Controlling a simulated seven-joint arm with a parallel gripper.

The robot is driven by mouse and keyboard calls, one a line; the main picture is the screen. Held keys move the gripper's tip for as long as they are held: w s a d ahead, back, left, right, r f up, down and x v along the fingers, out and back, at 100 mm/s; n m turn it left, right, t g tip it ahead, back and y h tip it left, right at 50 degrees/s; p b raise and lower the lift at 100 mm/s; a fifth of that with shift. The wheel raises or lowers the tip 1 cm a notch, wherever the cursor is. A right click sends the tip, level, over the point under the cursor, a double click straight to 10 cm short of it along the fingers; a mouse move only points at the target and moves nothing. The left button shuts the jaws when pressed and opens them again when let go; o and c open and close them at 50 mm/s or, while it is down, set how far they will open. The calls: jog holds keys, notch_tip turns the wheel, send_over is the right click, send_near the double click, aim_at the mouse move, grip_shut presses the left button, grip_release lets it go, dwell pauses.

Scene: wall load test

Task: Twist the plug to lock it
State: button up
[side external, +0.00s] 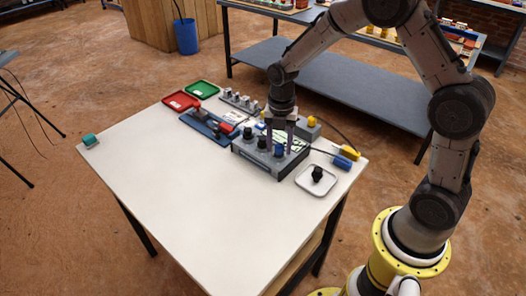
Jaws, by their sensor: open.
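A grey box (264,162) stands near the right back of the white table. On its top are two dark round plugs or knobs, one at the left (247,133) and one in the middle (262,142), and a blue one (279,150) at the right. Which of these is the task's plug, I cannot tell. My gripper (280,136) points down over the box, its fingers open and close to the blue plug. Whether they touch it is too small to tell. The fingers partly hide the box top behind them.
A white dish (303,184) with a black knobbed part (317,173) lies right of the box. Yellow (349,153) and blue (343,162) connectors lie behind it. A blue tray of tools (205,126) and red (180,101) and green (202,89) trays stand left.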

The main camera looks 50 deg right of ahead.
grip_shut()
jog(key=shift+m, duration=1.4)
jog(key=shift+m, duration=1.4)
jog(key=shift+c, duration=0.2)
grip_release()
jog(key=shift+r, duration=0.1)
jog(key=shift+r, duration=3.45)
